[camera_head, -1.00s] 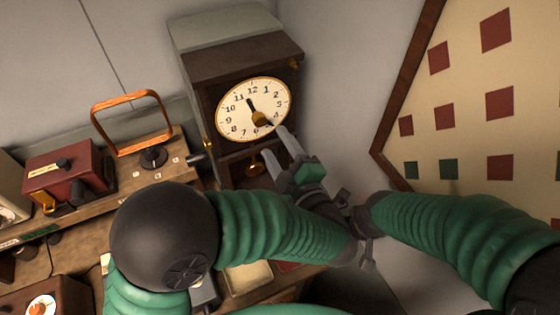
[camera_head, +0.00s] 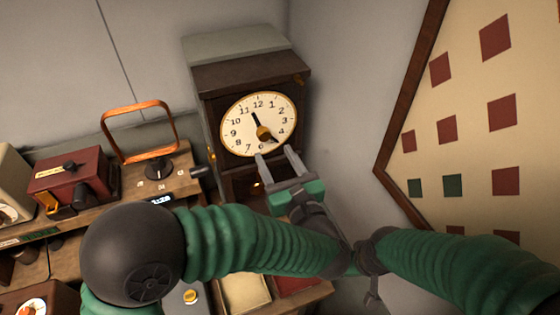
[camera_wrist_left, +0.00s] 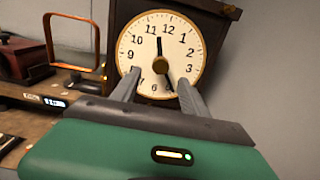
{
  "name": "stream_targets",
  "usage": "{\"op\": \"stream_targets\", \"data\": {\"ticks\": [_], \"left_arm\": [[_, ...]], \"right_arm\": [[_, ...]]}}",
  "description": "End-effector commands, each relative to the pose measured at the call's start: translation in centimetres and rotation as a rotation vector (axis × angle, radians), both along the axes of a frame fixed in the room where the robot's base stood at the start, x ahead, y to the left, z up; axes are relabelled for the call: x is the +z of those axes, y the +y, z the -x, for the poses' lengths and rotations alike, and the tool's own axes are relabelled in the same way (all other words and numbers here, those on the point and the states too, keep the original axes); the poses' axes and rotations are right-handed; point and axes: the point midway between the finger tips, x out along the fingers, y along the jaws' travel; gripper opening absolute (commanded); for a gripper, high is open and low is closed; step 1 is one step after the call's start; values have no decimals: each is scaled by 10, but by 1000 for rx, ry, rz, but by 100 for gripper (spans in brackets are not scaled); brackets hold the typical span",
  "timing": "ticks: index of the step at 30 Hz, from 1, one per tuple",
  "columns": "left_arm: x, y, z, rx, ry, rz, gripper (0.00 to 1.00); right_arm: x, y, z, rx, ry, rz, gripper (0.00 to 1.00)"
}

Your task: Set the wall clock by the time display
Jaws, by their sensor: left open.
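The wall clock (camera_head: 259,111) has a cream face with a gold rim in a dark wooden case. One hand points between 11 and 12, the other near 5; a brass knob (camera_head: 264,133) sits at its centre. My left gripper (camera_head: 276,155) is open and empty, its fingertips just below the face. In the left wrist view the fingers (camera_wrist_left: 159,80) appear either side of the knob (camera_wrist_left: 161,65); contact cannot be told. The time display (camera_head: 161,200) is small and lit, partly hidden by my arm; its digits are hard to read. My right gripper is not clearly visible.
A dial (camera_head: 158,168) and an orange-framed stand (camera_head: 138,132) are left of the clock. A red box (camera_head: 70,180) stands farther left. A checkered board (camera_head: 470,120) hangs at right. Bare wall lies between clock and board.

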Motion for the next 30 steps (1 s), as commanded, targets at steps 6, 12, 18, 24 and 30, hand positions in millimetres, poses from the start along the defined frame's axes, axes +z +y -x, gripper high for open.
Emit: {"op": "stream_targets", "data": {"ticks": [6,12,18,24,30], "left_arm": [[3,7,-21,1,2,0,53],[3,14,-40,2,1,-1,53],[3,21,-59,2,2,0,53],[-1,21,-63,0,0,1,53],[-2,22,-65,0,0,1,53]], "right_arm": [[20,0,0,0,0,0,56],[34,0,0,0,0,0,56],[48,0,0,0,0,0,56],[45,0,0,0,0,0,56],[35,0,0,0,0,0,56]]}}
